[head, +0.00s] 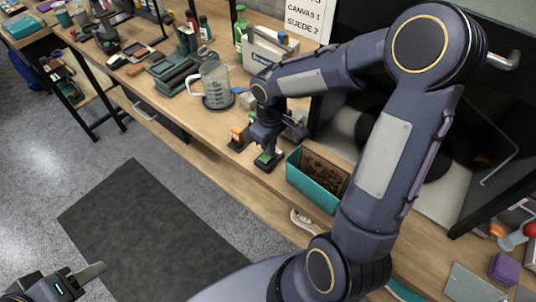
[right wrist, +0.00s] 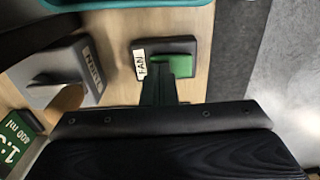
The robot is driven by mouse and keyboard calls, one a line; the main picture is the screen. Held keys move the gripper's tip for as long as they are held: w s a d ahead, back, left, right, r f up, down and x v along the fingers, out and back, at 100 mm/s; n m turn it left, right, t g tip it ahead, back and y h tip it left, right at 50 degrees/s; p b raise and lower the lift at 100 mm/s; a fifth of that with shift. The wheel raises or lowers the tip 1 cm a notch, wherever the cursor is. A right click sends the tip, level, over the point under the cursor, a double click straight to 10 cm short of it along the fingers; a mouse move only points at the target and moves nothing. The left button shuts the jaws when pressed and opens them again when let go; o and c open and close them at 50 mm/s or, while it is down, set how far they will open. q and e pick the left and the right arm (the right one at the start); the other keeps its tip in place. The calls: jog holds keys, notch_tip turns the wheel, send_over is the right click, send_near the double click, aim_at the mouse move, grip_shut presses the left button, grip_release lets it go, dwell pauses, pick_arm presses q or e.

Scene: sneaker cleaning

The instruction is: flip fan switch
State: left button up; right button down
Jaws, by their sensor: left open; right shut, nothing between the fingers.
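The fan switch is a dark box with a green rocker and a white "FAN" label. It sits near the bench's front edge in the head view (head: 268,163) and at the top middle of the right wrist view (right wrist: 183,47). My right gripper (head: 267,148) points down at it, shut and empty. In the right wrist view its fingertips (right wrist: 170,72) overlap the green rocker; I cannot tell whether they touch it. My left gripper (head: 82,278) is open and empty over the floor at lower left, far from the switch.
A teal bin (head: 313,190) stands right of the switch. A clear measuring jug (head: 215,84) and a white caddy (head: 262,52) stand behind. A dark mat (head: 150,235) lies on the floor.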

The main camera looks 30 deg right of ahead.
jog(key=shift+r, duration=0.1)
notch_tip(320, 180, up, 7)
jog(key=p, duration=0.5)
jog(key=shift+p, duration=0.3)
dwell(0.4)
jog(key=s+a+r+m+t+y, duration=0.2)
jog(key=s+r+m, duration=0.1)
jog(key=s, duration=0.5)
jog(key=s+a+r+m+t+y, duration=0.1)
jog(key=s+a+r+m+t, duration=0.1)
jog(key=s+r, duration=0.4)
jog(key=shift+s+r+m+t+y, duration=0.35)
jog(key=shift+s+m+t, duration=0.35)
jog(key=shift+s, duration=0.8)
jog(key=shift+a, duration=0.1)
